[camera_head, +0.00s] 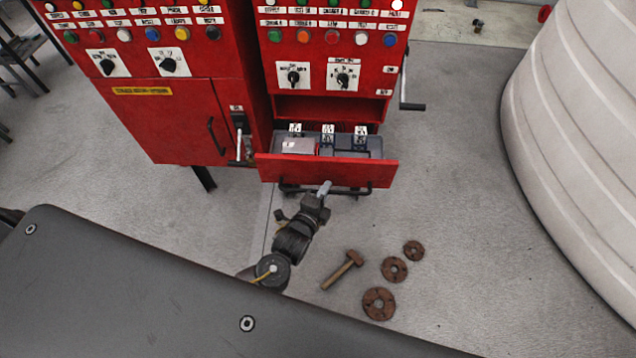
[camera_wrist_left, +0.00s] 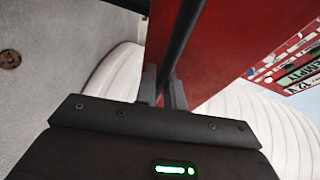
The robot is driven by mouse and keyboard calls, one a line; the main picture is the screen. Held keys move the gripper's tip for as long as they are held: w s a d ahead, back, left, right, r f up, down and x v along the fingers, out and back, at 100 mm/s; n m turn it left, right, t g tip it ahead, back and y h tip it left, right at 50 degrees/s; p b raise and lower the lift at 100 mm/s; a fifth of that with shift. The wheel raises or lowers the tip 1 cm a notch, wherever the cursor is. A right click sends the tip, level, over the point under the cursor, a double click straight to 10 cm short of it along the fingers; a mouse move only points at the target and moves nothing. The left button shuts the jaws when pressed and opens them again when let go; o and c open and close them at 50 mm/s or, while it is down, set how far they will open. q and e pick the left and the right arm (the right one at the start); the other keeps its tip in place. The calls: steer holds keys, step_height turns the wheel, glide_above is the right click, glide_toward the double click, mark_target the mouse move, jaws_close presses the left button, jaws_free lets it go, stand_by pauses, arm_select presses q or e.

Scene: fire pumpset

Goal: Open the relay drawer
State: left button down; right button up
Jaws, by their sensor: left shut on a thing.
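The relay drawer (camera_head: 330,172) is a red-fronted drawer low in the right red cabinet. It is pulled out, and grey relay parts (camera_head: 340,145) with white labels show inside it. A dark bar handle (camera_head: 360,188) runs along its front. My left gripper (camera_head: 324,188) is at the drawer front, shut on the handle near its middle. In the left wrist view the two fingers (camera_wrist_left: 163,88) close around the dark handle bar (camera_wrist_left: 182,35), with the red drawer front behind. My right gripper is in neither view.
The left red cabinet (camera_head: 150,115) has a lower door with a handle. A crank-like lever (camera_head: 410,105) sticks out at the right cabinet's side. A hammer (camera_head: 343,270) and rusty discs (camera_head: 379,303) lie on the floor. A large white tank (camera_head: 575,130) stands at right.

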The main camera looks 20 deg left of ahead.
arm_select(q)
steer(key=c, duration=1.8)
jaws_free()
steer(key=shift+o, duration=0.2)
steer(key=b+v, duration=0.1)
steer(key=v, duration=0.9)
steer(key=shift+s+b, duration=0.35)
steer(key=shift+s, duration=0.05)
